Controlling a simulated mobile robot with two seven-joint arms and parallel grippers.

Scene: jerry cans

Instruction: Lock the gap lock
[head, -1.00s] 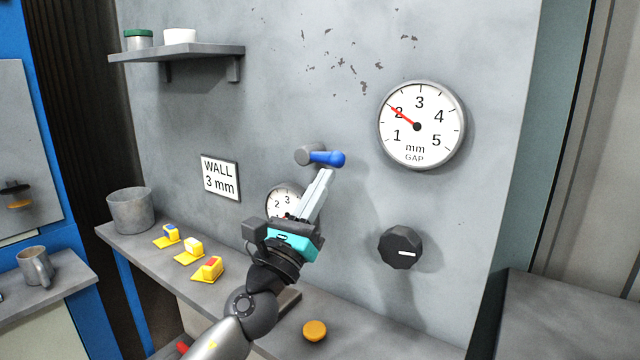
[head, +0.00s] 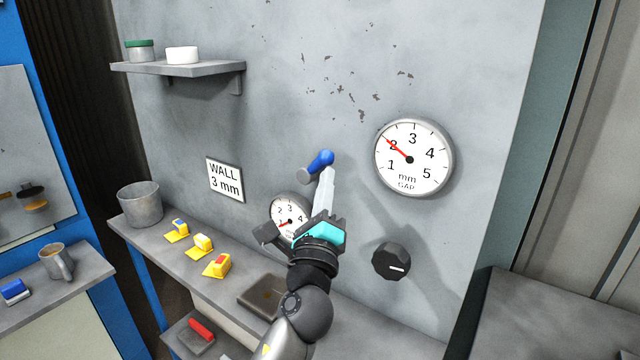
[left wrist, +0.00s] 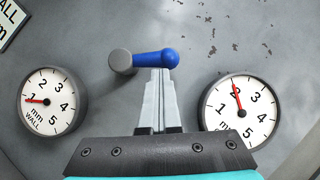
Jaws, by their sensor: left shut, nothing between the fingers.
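The lever with a grey hub and blue handle (head: 320,161) sits on the wall, its handle pointing up and right from the hub. It also shows in the left wrist view (left wrist: 155,60). I take it to be the gap lock; no label on it shows. My left gripper (head: 326,172) is shut and empty, its fingertips just under the blue handle, touching or very close. The tips also show in the left wrist view (left wrist: 159,76). The GAP gauge (head: 413,157) reads about 2 mm. My right gripper is not in view.
A black knob (head: 390,261) is below the GAP gauge. The smaller WALL gauge (head: 289,213) is partly behind my left gripper. A sign (head: 225,179) reads "WALL 3 mm". Several yellow blocks and a grey cup (head: 140,204) stand on the ledge below. A shelf (head: 180,68) is upper left.

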